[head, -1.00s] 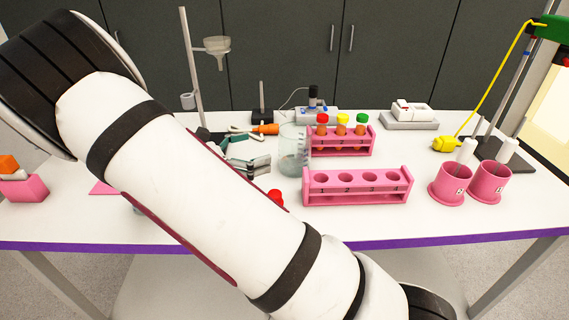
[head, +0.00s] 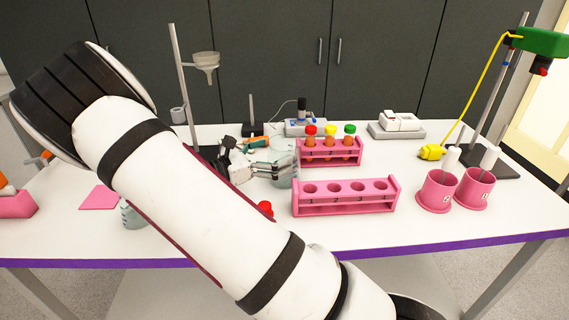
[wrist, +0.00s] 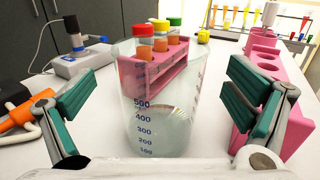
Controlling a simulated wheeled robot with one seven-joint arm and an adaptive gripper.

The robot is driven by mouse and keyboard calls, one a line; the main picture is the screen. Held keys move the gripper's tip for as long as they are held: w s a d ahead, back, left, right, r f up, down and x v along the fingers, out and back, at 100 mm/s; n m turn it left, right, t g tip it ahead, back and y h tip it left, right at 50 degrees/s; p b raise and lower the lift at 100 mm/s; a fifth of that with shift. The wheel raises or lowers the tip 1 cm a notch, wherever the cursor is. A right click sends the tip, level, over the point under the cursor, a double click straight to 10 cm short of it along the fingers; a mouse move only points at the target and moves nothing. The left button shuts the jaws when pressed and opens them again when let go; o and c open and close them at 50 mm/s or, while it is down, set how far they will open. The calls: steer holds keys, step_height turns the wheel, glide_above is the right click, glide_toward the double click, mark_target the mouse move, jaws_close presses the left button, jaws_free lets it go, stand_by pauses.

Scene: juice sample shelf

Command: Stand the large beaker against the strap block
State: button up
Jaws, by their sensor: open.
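The large beaker (wrist: 160,115) is clear glass with printed volume marks. It stands upright on the white table, between my gripper's fingers in the wrist view. In the head view the beaker (head: 284,181) is partly hidden by my gripper (head: 268,158). My gripper (wrist: 165,100) is open, with one green-padded finger on each side of the beaker and visible gaps to it. I cannot tell which thing is the strap block.
Close behind the beaker is a pink rack (head: 330,160) with red-, yellow- and green-capped tubes. An empty pink rack (head: 345,207) stands to the right, with two pink cups (head: 438,190) beyond. A small beaker (head: 133,216) and a pink pad (head: 98,198) are at left.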

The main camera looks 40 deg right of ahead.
mark_target(298, 145)
steer(key=d, duration=0.4)
steer(key=shift+s+f, duration=0.1)
steer(key=shift+s, duration=0.1)
steer(key=shift+c, duration=0.2)
steer(key=c, duration=1.6)
steer(key=shift+o, duration=0.2)
step_height(298, 145, up, 10)
steer(key=shift+p, duration=0.45)
